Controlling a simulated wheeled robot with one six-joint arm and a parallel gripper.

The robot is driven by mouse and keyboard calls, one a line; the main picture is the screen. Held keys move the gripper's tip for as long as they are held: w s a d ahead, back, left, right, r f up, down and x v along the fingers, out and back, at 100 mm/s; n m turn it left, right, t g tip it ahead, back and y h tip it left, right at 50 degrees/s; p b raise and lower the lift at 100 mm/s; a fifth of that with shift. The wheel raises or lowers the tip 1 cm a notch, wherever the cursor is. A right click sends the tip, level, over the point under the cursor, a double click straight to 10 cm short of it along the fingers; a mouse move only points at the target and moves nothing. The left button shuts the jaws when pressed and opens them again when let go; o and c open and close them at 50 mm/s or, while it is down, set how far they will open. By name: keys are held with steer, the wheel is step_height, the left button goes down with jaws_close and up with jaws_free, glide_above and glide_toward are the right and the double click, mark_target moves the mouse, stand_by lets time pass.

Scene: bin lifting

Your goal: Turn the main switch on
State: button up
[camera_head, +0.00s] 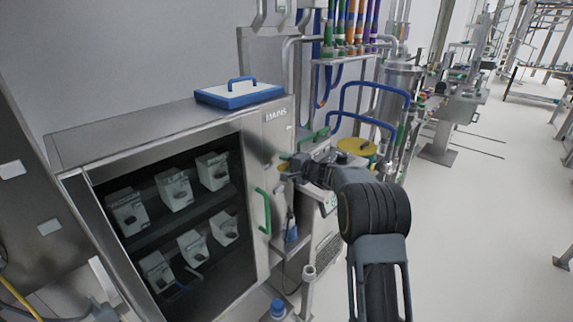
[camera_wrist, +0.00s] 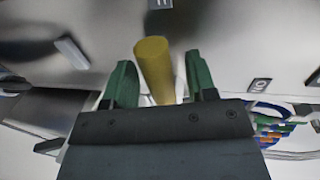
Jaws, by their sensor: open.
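The main switch shows in the wrist view as a yellow bar-like handle (camera_wrist: 154,72) on a grey metal surface. A label plate marked 0 (camera_wrist: 260,86) is to its right, and another marked plate (camera_wrist: 160,4) is at the top edge. My gripper (camera_wrist: 160,72) is open, with one green finger on each side of the yellow handle. Gaps show on both sides, and I cannot tell whether either finger touches it. The handle's lower end is hidden behind my gripper body. In the head view my gripper (camera_head: 290,168) is at the cabinet's right front edge.
A steel cabinet (camera_head: 150,125) with a dark glass door holds several white boxes. Its green door handle (camera_head: 263,210) is just below my gripper. A blue-rimmed white lid (camera_head: 240,94) lies on top. Pipes, hoses and a blue rail (camera_head: 375,87) stand behind. The floor at right is open.

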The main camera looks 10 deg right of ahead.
steer(key=shift+w, duration=0.1)
jaws_close()
stand_by(0.5)
